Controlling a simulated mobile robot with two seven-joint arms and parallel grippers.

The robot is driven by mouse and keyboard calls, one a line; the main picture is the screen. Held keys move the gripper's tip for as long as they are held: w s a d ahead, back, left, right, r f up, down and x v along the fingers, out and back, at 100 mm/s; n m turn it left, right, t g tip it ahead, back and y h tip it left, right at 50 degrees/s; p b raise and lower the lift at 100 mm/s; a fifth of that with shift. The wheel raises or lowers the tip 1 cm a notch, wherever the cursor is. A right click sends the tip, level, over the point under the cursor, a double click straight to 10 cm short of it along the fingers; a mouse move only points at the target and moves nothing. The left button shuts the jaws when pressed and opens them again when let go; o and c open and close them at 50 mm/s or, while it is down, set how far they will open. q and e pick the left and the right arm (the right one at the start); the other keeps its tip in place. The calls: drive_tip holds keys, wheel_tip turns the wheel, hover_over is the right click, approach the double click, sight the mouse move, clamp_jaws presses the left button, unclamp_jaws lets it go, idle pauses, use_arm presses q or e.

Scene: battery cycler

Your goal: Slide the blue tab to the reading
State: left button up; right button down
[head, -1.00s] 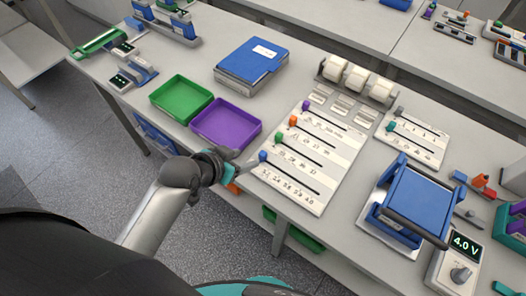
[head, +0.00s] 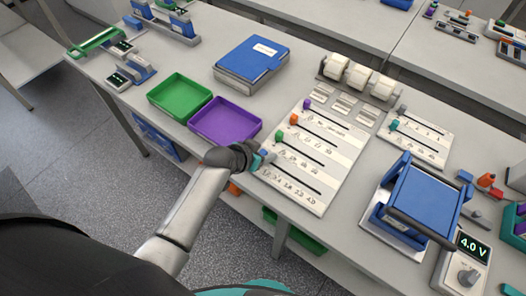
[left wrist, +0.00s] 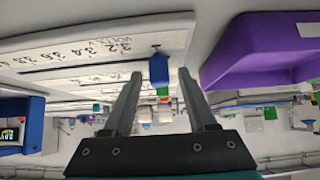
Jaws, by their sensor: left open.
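The blue tab (left wrist: 158,70) stands at the left, low-number end of the front slot on the white slider board (head: 327,180). In the head view it is mostly hidden by my gripper. The scale beside its slot runs up to 4.0 at the right end. The display (head: 472,246) at the front right reads 4.0 V. My left gripper (left wrist: 160,75) is open, with its fingertips on either side of the blue tab in the left wrist view; I cannot tell whether they touch it. My right gripper is not in view.
Green (head: 280,136), orange (head: 294,119) and purple (head: 307,104) tabs stand at the left ends of the slots behind. A purple tray (head: 224,120) lies left of the board. A blue framed device (head: 420,195) stands to its right.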

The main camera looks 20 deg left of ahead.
use_arm(q)
clamp_jaws()
idle(0.5)
idle(1.0)
